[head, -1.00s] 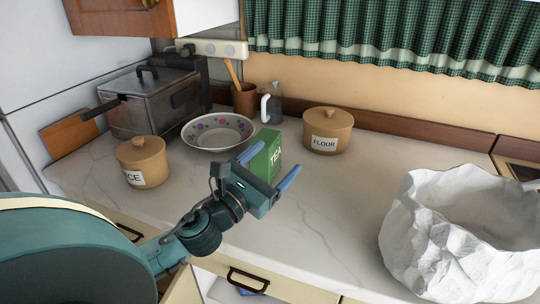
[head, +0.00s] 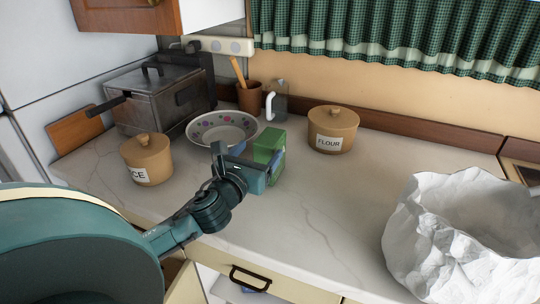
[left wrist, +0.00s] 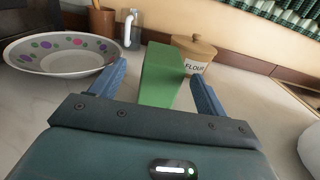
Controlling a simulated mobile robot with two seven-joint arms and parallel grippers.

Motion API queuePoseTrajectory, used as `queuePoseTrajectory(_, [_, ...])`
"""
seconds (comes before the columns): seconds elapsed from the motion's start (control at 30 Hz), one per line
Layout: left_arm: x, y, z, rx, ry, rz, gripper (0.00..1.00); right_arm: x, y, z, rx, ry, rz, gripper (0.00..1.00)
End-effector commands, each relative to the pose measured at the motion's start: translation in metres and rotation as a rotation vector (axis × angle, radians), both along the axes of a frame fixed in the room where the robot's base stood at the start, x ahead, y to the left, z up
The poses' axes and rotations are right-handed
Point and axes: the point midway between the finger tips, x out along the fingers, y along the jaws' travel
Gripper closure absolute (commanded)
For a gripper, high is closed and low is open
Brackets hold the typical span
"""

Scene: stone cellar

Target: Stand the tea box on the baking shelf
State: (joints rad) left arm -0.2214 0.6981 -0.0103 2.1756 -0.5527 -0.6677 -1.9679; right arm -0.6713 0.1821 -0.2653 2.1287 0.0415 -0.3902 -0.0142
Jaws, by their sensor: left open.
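The green tea box (head: 269,143) stands upright on the pale marbled counter, in front of the patterned bowl. My left gripper (head: 258,158) is open and low over the counter, its blue fingers on either side of the box. In the left wrist view the green box (left wrist: 160,78) stands between the two spread fingers of the gripper (left wrist: 158,72), with a gap visible at each side. The gripper hides the box's lower part in the head view. I cannot pick out the baking shelf with certainty. My right gripper is not in view.
A patterned bowl (head: 221,129) is behind the gripper. The flour jar (head: 333,130) stands right of the box, another lidded jar (head: 147,158) to the left. A crumpled white bag (head: 445,240) fills the right front. Counter between box and bag is clear. Below is a handled drawer (head: 285,285).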

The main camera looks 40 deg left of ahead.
Motion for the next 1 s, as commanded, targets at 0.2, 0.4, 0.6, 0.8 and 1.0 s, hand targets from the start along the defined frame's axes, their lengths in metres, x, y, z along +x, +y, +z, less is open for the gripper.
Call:
queuePoseTrajectory(0.2, [0.029, 0.002, -0.002, -0.002, -0.003, 0.002, 0.25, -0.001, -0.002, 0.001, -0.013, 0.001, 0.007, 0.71])
queuePoseTrajectory(0.4, [0.048, 0.007, -0.003, 0.0, -0.001, 0.0, 0.25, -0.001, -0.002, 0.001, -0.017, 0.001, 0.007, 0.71])
queuePoseTrajectory(0.6, [0.05, 0.007, -0.004, 0.001, 0.0, -0.001, 0.25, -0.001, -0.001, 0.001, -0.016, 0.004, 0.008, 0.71])
queuePoseTrajectory(0.8, [0.05, 0.007, -0.004, 0.001, 0.0, -0.001, 0.36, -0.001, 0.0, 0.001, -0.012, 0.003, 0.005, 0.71])
queuePoseTrajectory(1.0, [0.049, 0.007, -0.004, 0.001, -0.001, -0.001, 0.52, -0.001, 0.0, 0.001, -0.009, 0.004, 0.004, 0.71])
